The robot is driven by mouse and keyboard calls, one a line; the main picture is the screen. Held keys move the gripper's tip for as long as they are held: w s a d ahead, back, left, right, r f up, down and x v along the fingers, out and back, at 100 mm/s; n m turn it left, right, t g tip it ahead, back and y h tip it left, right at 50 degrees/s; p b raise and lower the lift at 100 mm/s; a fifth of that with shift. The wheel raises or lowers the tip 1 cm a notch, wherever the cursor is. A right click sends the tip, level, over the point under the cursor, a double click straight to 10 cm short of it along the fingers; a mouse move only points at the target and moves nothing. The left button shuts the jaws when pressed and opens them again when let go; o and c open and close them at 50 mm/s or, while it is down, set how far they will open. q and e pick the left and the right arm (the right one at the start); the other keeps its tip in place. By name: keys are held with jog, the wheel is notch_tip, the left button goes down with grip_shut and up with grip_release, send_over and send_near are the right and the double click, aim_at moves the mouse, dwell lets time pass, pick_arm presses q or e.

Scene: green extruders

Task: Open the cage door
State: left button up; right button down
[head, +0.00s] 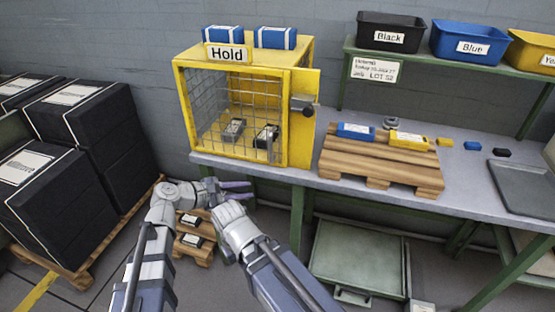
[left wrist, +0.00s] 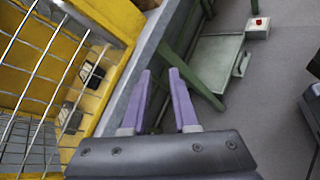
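The yellow cage (head: 306,146) marked "Hold" stands on the left end of the grey bench. Its wire-mesh door (head: 236,115) faces front and looks shut. A dark latch knob (head: 305,106) sits at the right of the door. My left gripper (head: 250,189) is below and in front of the cage, apart from it. In the left wrist view its purple fingers (left wrist: 159,72) are parted with nothing between them, and the cage mesh (left wrist: 40,75) is at the left. My right arm's end is close beside the left gripper; its fingers cannot be made out.
Two devices lie inside the cage, and blue boxes (head: 274,38) lie on top. A wooden pallet (head: 380,172) with a blue and a yellow device is right of the cage. Stacked black boxes (head: 90,120) stand at the left. A small floor pallet (head: 196,250) lies below the cage.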

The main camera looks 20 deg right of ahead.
aim_at(271, 160)
pick_arm(q)
jog(key=w+d+r+n+t+h+b, duration=0.25)
jog(key=w+d+r+n+h, duration=0.2)
jog(key=r+n, duration=0.3)
jog(key=shift+n+t+y, duration=0.25)
jog(key=shift+n, duration=0.2)
jog(key=shift+w+f+p+x, duration=0.1)
jog(key=shift+w+p+x, duration=0.1)
jog(key=shift+x, duration=1)
jog(key=shift+w+f+p+x, duration=0.1)
jog(key=shift+p+x, duration=0.05)
jog(key=shift+x, duration=1.05)
jog(key=shift+w+f+p+x, duration=0.1)
jog(key=shift+p+x, duration=0.1)
jog(key=shift+x, duration=1)
jog(key=shift+a, duration=0.2)
grip_shut()
